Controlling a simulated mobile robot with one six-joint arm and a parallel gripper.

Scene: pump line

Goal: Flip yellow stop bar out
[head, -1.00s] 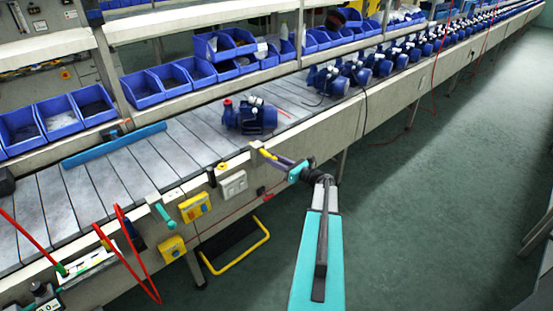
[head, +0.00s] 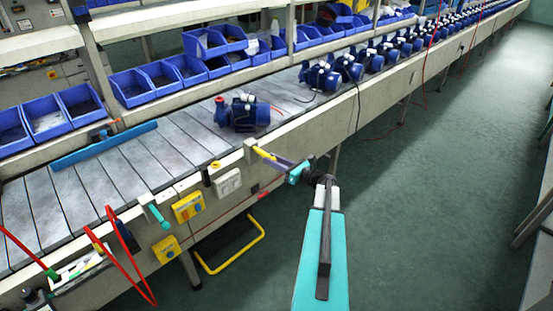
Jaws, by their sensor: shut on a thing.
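The yellow stop bar (head: 263,153) is a short bar at a pale bracket on the front rail of the conveyor. It points from the bracket outward and to the right, over the aisle side. My gripper (head: 277,161) comes in from the lower right and is shut on the outer part of the bar. The fingers hide part of that end.
A blue pump (head: 242,113) stands on the conveyor (head: 180,143) behind the bracket, with more pumps further up the line. A grey switch box (head: 228,181) and a yellow control box (head: 187,207) sit on the front rail. The green floor (head: 420,200) at right is clear.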

